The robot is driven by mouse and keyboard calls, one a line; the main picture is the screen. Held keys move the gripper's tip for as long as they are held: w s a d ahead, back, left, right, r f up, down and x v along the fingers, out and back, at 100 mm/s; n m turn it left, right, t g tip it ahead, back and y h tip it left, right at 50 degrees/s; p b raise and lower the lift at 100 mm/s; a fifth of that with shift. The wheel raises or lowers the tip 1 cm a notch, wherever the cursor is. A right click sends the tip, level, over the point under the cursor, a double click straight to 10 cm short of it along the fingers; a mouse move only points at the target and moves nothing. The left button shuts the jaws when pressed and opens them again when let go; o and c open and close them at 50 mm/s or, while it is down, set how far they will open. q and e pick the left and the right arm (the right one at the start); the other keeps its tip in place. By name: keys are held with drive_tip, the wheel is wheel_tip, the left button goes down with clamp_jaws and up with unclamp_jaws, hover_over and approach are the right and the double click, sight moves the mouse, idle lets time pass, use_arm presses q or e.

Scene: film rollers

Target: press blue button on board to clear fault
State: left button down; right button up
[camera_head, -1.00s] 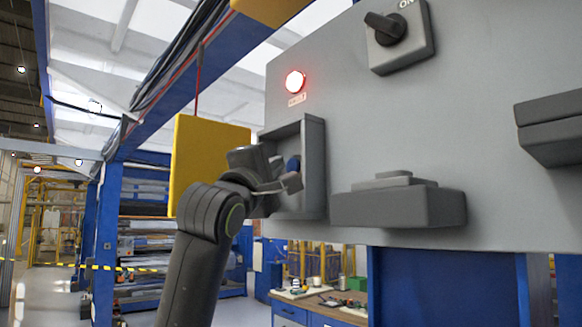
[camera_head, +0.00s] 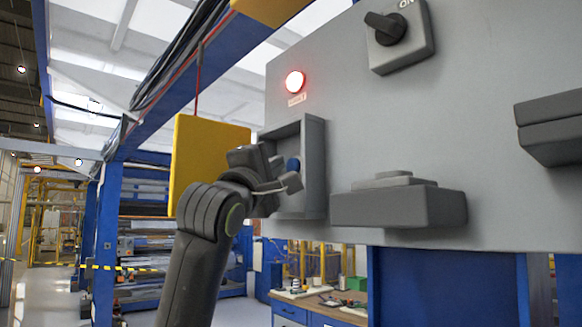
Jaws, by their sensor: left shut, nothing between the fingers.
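The grey board (camera_head: 470,150) fills the right of the head view. The blue button (camera_head: 293,164) sits inside a grey open-fronted box (camera_head: 315,165) at the board's left edge, and is partly hidden by my gripper. My left gripper (camera_head: 290,185) is shut and empty at the mouth of this box, its fingertips just below and in front of the button. I cannot tell whether they touch it. A red lamp (camera_head: 295,81) above the box is lit, with a small label under it. My right gripper is not in view.
A rotary switch (camera_head: 390,28) marked ON is at the top of the board. Grey blocks (camera_head: 398,207) stick out below and at the far right (camera_head: 550,128). A yellow panel (camera_head: 203,155) hangs just behind my left gripper. A workbench (camera_head: 320,306) stands below.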

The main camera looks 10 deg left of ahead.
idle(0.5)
use_arm(q)
drive_tip(key=shift+w+d, duration=0.3)
drive_tip(key=shift+w, duration=0.05)
drive_tip(key=shift+w+d+p, duration=0.25)
drive_tip(key=shift+w+p, duration=0.1)
idle(0.8)
drive_tip(key=shift+s, duration=0.1)
drive_tip(key=shift+s+a+b, duration=0.4)
drive_tip(key=shift+s+a, duration=0.1)
drive_tip(key=shift+s, duration=0.05)
idle(0.4)
drive_tip(key=s+a+b, duration=0.1)
drive_tip(key=s, duration=0.1)
drive_tip(key=s+a+b, duration=0.1)
drive_tip(key=s+a, duration=0.1)
